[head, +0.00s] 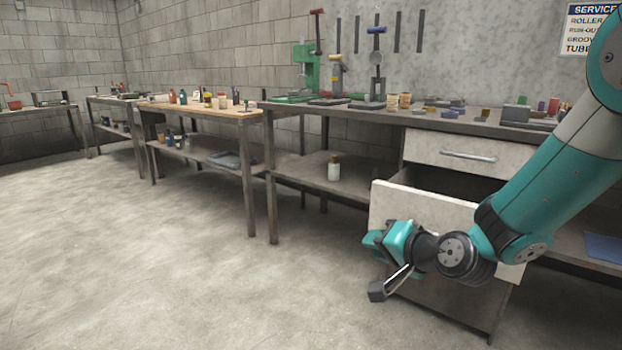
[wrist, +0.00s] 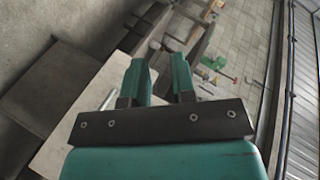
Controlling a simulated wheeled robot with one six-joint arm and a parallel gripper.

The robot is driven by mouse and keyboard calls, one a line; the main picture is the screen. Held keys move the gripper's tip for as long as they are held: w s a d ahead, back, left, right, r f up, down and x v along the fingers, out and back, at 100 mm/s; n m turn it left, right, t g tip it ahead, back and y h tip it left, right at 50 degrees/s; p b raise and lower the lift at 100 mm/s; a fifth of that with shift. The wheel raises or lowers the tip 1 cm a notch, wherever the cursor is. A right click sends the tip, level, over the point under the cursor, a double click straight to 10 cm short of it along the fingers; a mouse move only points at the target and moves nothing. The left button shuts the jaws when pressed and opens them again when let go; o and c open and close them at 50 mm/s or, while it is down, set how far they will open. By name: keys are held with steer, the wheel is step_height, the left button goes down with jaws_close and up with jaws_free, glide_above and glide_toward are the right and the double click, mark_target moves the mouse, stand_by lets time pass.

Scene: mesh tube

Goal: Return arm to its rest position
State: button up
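My arm (head: 565,185), teal and grey, reaches in from the right in the head view and bends down to the front of the workbench. My gripper (head: 374,243) is in front of the pale front of a pulled-out lower drawer (head: 410,206). In the wrist view, the two teal fingers of my gripper (wrist: 160,70) stand apart with nothing held between them. The pale drawer front (wrist: 75,140) lies behind the left finger there, with a light handle (wrist: 107,98) near that finger. I cannot tell whether the gripper touches the drawer.
The workbench (head: 350,110) carries tools and small blocks. A shut upper drawer (head: 452,150) is above the open one. A white bottle (head: 334,168) stands on the lower shelf. A wooden-topped table (head: 200,108) stands farther left. The concrete floor (head: 150,260) at left is clear.

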steer(key=s+a+r+n+g, duration=0.1)
steer(key=s+r+n+g, duration=0.25)
steer(key=s, duration=0.35)
steer(key=s+a+r+n+g, duration=0.2)
steer(key=s+n+g, duration=0.15)
steer(key=s, duration=0.45)
steer(key=s+d+r+n+g+h, duration=0.1)
steer(key=s+d+n+g+h, duration=0.15)
steer(key=s, duration=0.55)
steer(key=s+d+r+n+g+h, duration=0.1)
steer(key=s+d+n+g, duration=0.15)
steer(key=s, duration=0.55)
step_height(320, 180, up, 30)
steer(key=p, duration=3)
steer(key=shift+w+a+p, duration=0.15)
steer(key=shift+w+p, duration=0.05)
steer(key=shift+p, duration=0.2)
steer(key=shift+r+y, duration=0.1)
steer(key=shift+y, duration=0.15)
